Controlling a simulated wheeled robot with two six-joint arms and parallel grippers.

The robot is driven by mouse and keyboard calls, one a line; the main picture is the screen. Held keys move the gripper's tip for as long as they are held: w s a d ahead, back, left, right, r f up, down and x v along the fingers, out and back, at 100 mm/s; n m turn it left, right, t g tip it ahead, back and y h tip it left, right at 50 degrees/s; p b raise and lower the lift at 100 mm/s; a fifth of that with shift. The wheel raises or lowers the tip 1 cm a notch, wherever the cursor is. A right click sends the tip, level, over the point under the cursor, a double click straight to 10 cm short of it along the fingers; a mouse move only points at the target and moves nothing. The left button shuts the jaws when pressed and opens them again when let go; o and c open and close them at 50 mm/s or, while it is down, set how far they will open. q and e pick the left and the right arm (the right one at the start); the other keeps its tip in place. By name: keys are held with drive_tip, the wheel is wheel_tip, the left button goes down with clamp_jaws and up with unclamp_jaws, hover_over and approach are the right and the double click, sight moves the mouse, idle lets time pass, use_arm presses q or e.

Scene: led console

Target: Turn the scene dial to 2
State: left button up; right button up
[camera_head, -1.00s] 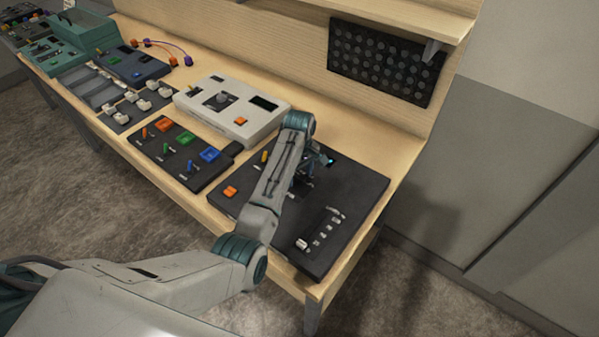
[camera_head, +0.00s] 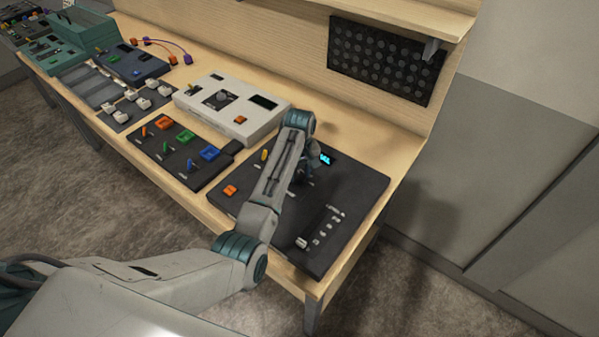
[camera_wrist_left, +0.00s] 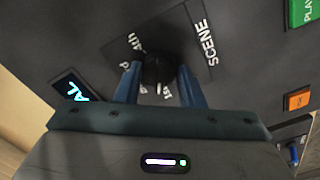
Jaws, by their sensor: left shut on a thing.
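The scene dial (camera_wrist_left: 158,70) is a dark round knob on a black console panel (camera_head: 350,185), beside the printed word SCENE in the left wrist view. My left gripper (camera_wrist_left: 158,80) has its two blue fingers on either side of the dial and is shut on it. Numbers around the dial are partly hidden, so its setting cannot be read. A small display (camera_wrist_left: 75,92) with cyan letters, partly cut off, is beside the dial; it also shows in the head view (camera_head: 325,158). In the head view my left arm covers the dial. My right gripper does not show.
A slider (camera_head: 302,243) with marks is at the panel's front. A white console (camera_head: 262,128) and a black one with coloured buttons (camera_head: 160,148) stand to the left.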

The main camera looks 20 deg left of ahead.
use_arm(q)
drive_tip(key=m, duration=0.4)
drive_tip(key=shift+m, duration=1.1)
drive_tip(key=o, duration=1)
